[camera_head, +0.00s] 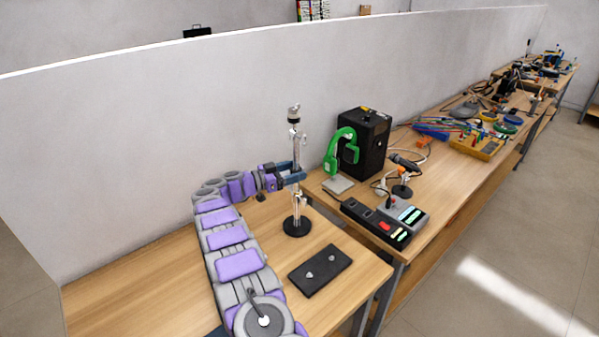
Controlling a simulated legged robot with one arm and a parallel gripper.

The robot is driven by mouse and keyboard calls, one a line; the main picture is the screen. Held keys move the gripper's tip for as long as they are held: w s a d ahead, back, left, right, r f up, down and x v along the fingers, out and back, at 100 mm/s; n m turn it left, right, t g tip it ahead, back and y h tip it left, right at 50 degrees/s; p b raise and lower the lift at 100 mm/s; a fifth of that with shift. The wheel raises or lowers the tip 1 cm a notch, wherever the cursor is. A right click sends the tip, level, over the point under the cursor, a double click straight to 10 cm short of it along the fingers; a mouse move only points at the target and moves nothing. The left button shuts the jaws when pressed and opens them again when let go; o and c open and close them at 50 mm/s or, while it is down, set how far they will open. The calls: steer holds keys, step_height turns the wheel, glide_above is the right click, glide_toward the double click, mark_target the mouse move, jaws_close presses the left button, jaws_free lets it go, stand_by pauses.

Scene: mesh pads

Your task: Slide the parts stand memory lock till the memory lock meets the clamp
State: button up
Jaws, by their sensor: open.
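The parts stand is a slim chrome pole on a round black base (297,227), upright on the near wooden table. A silver clamp-like fitting (294,119) sits near the top of the pole. A smaller silver collar, which may be the memory lock (299,198), is low on the pole above the base. My gripper (296,172) reaches in from the left at mid-pole, between these fittings. Its blue fingers are open on either side of the pole. They hide part of the pole, and I cannot tell whether they touch it.
A black plate with two small knobs (320,271) lies in front of the stand. To the right are a black box (364,143), a green headphone-like holder (341,152), a microphone (404,170) and a button panel (376,222). A white partition (130,150) runs behind.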

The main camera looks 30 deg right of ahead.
steer(key=shift+d, duration=0.35)
steer(key=shift+s+a+r, duration=0.1)
steer(key=shift+a+r, duration=0.25)
steer(key=shift+a, duration=0.1)
steer(key=shift+d+f, duration=0.1)
steer(key=shift+d, duration=0.45)
steer(key=shift+d+f, duration=0.1)
steer(key=shift+d, duration=0.4)
steer(key=c, duration=0.3)
steer(key=shift+c, duration=0.9)
steer(key=shift+a, duration=0.45)
steer(key=c, duration=0.4)
jaws_close()
